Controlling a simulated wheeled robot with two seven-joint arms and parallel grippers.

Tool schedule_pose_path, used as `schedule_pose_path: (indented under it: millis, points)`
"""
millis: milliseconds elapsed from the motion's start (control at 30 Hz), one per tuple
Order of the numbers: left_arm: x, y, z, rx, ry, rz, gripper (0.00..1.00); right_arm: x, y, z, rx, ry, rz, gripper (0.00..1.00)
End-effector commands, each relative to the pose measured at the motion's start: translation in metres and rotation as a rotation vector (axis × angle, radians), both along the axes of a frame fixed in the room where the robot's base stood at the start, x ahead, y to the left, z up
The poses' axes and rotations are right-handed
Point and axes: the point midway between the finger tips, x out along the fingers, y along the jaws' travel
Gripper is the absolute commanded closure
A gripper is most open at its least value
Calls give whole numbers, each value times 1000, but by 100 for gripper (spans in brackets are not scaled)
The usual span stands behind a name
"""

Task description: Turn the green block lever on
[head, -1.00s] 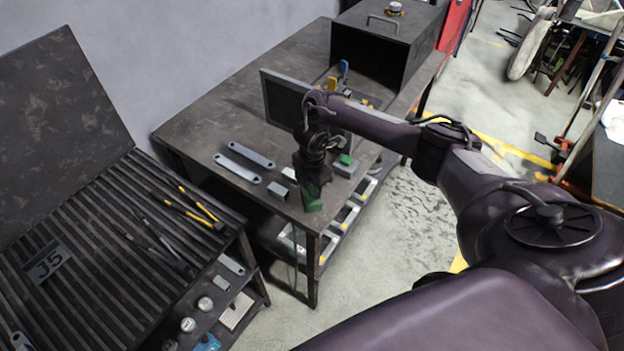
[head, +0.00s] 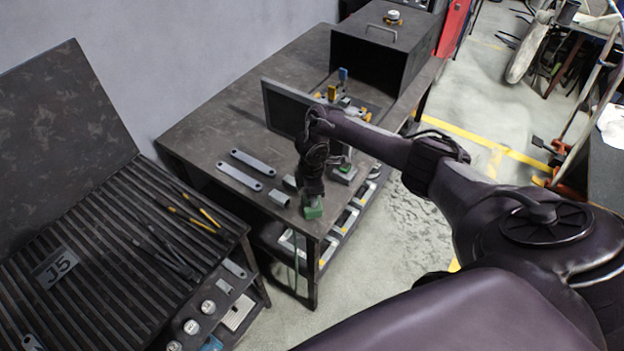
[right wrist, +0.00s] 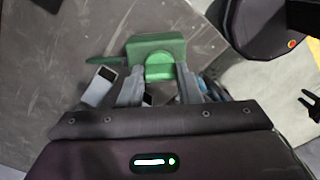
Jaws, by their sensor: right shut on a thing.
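The green block lever (head: 313,212) is at the near corner of the dark table in the head view, mostly covered by my right gripper (head: 313,196). In the right wrist view, the green block lever (right wrist: 157,48) shows as a block with a rounded part at its middle and a thin green piece sticking out to the left. My right gripper (right wrist: 158,84) has its two fingers on either side of the rounded part and is shut on it. The lever's exact angle is hard to tell. My left gripper is not in view.
Two flat grey brackets (head: 246,170) and a small grey piece (head: 280,198) lie left of my gripper on the table (head: 215,125). A dark upright panel (head: 285,108) and a metal box (head: 385,50) stand behind. A ribbed rack (head: 110,240) is at left.

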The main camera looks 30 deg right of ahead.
Motion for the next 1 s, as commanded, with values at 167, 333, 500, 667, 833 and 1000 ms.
schedule_pose_path:
  millis: [167,333,500,667,833,1000]
  points:
    - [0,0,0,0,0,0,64,1,0,1,1,-3,-2,92]
    - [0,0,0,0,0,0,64,1,0,1,1,-3,-1,67]
    - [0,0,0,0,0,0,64,1,0,1,0,-2,-1,47]
    - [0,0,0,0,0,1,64,0,0,0,1,-1,0,47]
    - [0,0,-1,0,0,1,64,1,0,5,1,-3,0,47]
    - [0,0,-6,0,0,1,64,2,-1,30,1,-6,1,47]
